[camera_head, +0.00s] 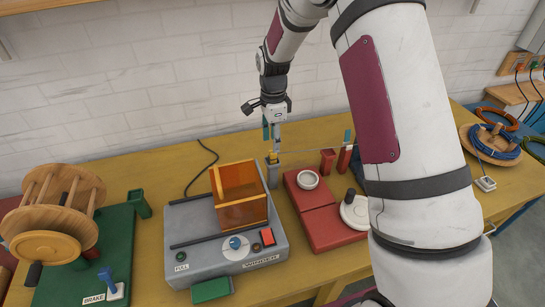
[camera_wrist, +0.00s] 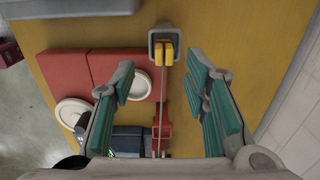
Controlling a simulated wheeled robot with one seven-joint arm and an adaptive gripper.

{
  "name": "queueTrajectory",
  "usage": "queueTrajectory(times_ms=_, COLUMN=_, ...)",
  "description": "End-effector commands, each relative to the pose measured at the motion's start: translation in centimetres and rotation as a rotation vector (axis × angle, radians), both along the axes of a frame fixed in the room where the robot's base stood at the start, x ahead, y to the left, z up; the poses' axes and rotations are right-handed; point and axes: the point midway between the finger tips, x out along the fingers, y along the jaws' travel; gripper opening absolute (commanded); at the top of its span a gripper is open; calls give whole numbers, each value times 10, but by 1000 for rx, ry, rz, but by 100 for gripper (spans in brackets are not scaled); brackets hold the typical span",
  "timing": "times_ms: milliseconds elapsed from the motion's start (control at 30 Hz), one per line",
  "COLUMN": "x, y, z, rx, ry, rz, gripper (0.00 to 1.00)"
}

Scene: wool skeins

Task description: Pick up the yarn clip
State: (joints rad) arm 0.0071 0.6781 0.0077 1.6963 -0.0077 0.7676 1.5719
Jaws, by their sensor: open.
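A yellow clip (camera_wrist: 167,51), which looks like the yarn clip, stands in a small grey holder (camera_wrist: 157,36). In the head view the yellow clip (camera_head: 273,157) shows at the top of the grey holder (camera_head: 272,175), beside the winder. My gripper (camera_head: 271,131) is open above the clip and apart from it. In the wrist view the teal-padded fingers of my gripper (camera_wrist: 161,80) are spread wide, with the clip ahead between their lines. Nothing is between the pads except a thin rod seen below. The clip's lower part is hidden in the holder.
The winder (camera_head: 202,230) with an orange box (camera_head: 240,196) stands left of the holder. Red plates (camera_head: 322,218) with pale discs lie to the right. Small red blocks (camera_head: 327,160) stand further right. A green board (camera_head: 108,245) carries a wooden reel at left.

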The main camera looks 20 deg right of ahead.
Motion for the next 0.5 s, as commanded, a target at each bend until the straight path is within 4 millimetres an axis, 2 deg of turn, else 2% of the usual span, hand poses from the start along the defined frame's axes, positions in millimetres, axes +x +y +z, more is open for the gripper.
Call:
queueTrajectory(times_ms=267, x=0, y=0, z=-19, rx=1, ry=2, rz=1, gripper=42)
queueTrajectory(times_ms=500, x=4, y=0, z=-50, rx=1, ry=2, rz=1, gripper=42)
